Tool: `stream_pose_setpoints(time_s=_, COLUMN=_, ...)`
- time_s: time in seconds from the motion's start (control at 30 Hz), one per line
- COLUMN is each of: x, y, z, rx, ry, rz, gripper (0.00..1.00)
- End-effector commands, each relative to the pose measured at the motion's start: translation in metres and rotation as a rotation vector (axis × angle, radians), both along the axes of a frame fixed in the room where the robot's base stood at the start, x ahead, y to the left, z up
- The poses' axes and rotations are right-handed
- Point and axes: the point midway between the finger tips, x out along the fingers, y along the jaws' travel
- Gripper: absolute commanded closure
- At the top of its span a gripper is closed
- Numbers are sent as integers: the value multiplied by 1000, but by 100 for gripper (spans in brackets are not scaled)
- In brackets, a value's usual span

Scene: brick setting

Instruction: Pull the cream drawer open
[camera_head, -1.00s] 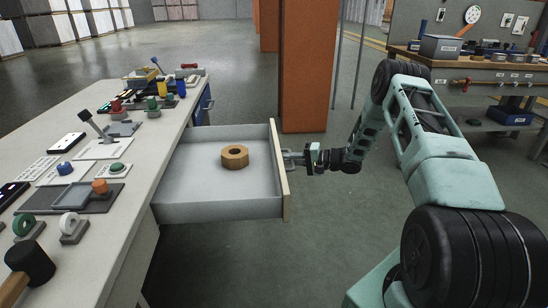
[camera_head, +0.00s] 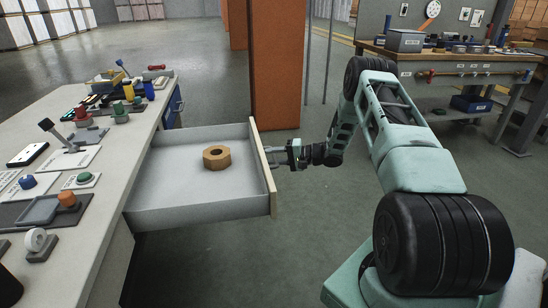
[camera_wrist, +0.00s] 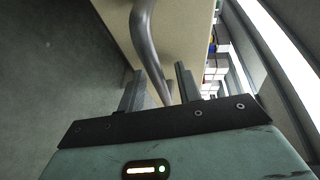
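The cream drawer (camera_head: 165,208) stands well out of the workbench at left, with pale grey sides and floor and a cream front panel (camera_head: 265,165). A brown ring-shaped block (camera_head: 217,164) lies inside it. My gripper (camera_head: 296,154) is at the outer side of the front panel, at handle height. In the wrist view, the curved grey metal handle (camera_wrist: 144,35) runs down between my two fingers (camera_wrist: 160,82), against the cream front (camera_wrist: 190,30). My gripper is shut on the handle. The head view hides most of the handle behind my gripper.
The workbench (camera_head: 105,160) carries switches, buttons, tape and small parts. An orange pillar (camera_head: 278,65) stands behind the drawer. Another bench (camera_head: 450,60) is at the back right. The floor (camera_head: 225,265) in front of the drawer is clear.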

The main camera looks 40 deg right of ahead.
Motion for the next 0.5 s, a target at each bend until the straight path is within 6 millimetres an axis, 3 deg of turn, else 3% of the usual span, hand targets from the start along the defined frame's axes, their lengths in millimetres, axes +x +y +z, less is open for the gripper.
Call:
stream_pose_setpoints(time_s=0.27, x=-10, y=-8, z=3, rx=-1, ry=1, rz=0, gripper=66)
stream_pose_setpoints(time_s=0.5, x=-50, y=-38, z=12, rx=0, ry=1, rz=-2, gripper=66)
